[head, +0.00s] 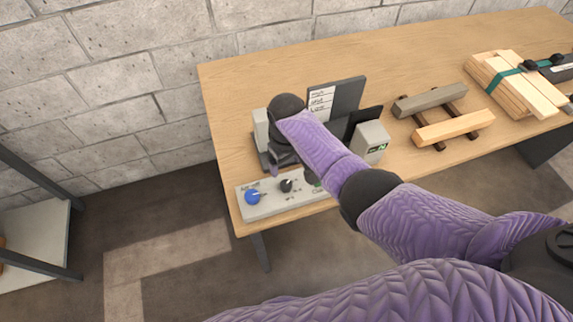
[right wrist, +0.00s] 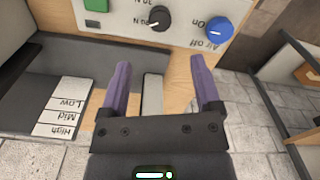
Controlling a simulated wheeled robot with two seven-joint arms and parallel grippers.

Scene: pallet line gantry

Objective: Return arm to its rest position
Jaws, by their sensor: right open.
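My right arm in its purple sleeve (head: 322,145) reaches in from the lower right of the head view, across the front of the table. My right gripper (head: 275,168) points down above the left end of the table, just behind the control panel (head: 300,205). In the right wrist view its two purple fingers stand wide apart, with nothing between their tips (right wrist: 158,72). The panel's blue knob (right wrist: 218,30) and black knob (right wrist: 155,18) lie beyond the fingertips. The forearm hides part of the panel. My left gripper is not in view.
A dark board with a label card (head: 320,102) stands close behind the hand, and a grey box (head: 371,142) beside the forearm. Wooden blocks (head: 455,128) and strapped planks (head: 515,80) lie to the right. A shelf (head: 38,225) stands left, with floor between.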

